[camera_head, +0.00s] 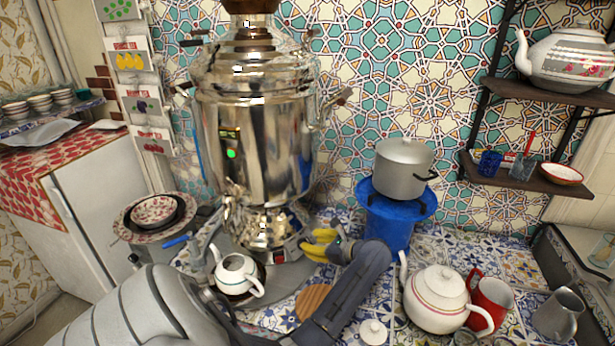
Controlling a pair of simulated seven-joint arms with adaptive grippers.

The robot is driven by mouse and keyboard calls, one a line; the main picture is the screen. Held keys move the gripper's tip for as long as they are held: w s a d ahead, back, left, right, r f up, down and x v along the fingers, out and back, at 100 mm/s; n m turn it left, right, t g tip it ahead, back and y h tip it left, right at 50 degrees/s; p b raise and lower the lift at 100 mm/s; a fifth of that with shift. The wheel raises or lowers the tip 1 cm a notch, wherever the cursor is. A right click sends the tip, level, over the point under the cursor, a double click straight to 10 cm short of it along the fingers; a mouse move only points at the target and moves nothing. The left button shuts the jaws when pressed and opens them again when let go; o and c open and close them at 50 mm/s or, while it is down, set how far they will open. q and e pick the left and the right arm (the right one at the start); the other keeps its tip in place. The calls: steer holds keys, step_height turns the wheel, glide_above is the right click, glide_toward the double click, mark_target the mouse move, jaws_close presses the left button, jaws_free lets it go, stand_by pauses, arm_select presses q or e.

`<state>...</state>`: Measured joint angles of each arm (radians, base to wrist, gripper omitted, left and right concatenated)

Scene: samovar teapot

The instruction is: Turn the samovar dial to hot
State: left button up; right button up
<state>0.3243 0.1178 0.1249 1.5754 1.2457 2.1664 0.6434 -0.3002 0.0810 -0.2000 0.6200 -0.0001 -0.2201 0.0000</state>
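The silver samovar (270,150) stands upright against the tiled wall, left of centre. A green light (231,154) and a small lit display show on its body. A small panel with red and light marks (279,255) is low on its base; I cannot make out the dial or its setting. My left gripper (309,243), with yellow fingers, is just right of this base and points left towards it. The fingers look close together, but their gap is unclear, and I see nothing held. I cannot tell whether they touch the samovar. My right gripper is out of view.
A small white teapot (235,273) stands in front of the samovar, close to my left arm. A grey pot (403,168) sits on a blue stand (388,222). A white teapot (434,299), red mug (491,300) and metal pitcher (558,315) crowd the right.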

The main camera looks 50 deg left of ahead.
arm_select(q)
steer(key=shift+x, duration=1.3)
steer(key=shift+c, duration=0.4)
jaws_close()
